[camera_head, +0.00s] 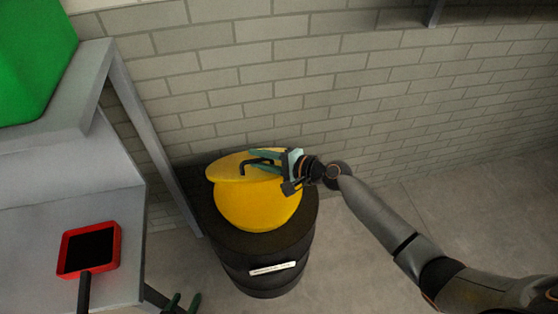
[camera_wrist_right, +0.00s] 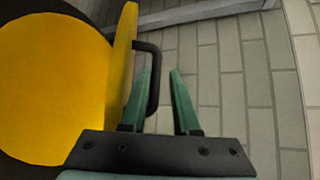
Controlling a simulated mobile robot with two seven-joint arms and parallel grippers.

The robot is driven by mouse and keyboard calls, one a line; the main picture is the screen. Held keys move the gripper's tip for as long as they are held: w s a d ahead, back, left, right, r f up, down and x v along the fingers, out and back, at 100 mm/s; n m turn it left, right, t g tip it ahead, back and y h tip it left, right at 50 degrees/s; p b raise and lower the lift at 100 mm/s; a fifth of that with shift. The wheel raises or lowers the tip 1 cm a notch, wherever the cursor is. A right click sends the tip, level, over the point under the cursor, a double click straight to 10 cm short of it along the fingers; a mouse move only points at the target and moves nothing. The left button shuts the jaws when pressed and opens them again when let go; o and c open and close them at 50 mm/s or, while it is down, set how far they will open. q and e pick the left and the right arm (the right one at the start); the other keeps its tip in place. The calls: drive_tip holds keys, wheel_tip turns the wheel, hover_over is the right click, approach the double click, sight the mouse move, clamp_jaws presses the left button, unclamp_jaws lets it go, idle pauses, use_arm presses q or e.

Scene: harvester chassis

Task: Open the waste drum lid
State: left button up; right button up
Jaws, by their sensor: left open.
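The black waste drum (camera_head: 264,268) stands by the brick wall, with a round yellow surface (camera_head: 258,208) in its top. Its yellow lid (camera_head: 226,168) is tilted up at the wall side; in the right wrist view the lid (camera_wrist_right: 120,65) shows nearly edge-on. The black lid handle (camera_wrist_right: 154,75) sticks out from it. My right gripper (camera_wrist_right: 162,88) is open at the handle: one finger is inside the loop and the handle's bar is between the spread fingers. In the head view it (camera_head: 264,160) is over the lid. My left gripper (camera_head: 181,300) is open and empty at the bottom edge, clear of the drum.
A grey bench (camera_head: 62,215) with a red-rimmed dark pan (camera_head: 116,245) and a green box (camera_head: 32,60) stands left of the drum, its leg close beside it. The brick wall (camera_head: 370,80) is right behind. The floor (camera_head: 450,215) at right is clear.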

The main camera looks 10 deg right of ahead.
drive_tip(key=v, duration=1.1)
drive_tip(key=shift+s, duration=0.15)
drive_tip(key=s+d+f+n+h+p, duration=0.1)
drive_tip(key=s+d+f+n+h, duration=0.1)
drive_tip(key=s+f+n+h, duration=0.6)
drive_tip(key=s+f+n, duration=0.5)
drive_tip(key=s+f, duration=0.2)
drive_tip(key=s, duration=0.4)
drive_tip(key=shift+p, duration=0.3)
drive_tip(key=shift+o, duration=0.4)
drive_tip(key=shift+s+f+n, duration=0.25)
drive_tip(key=shift+n, duration=0.25)
drive_tip(key=shift+o, duration=1)
drive_tip(key=shift+s+d, duration=0.1)
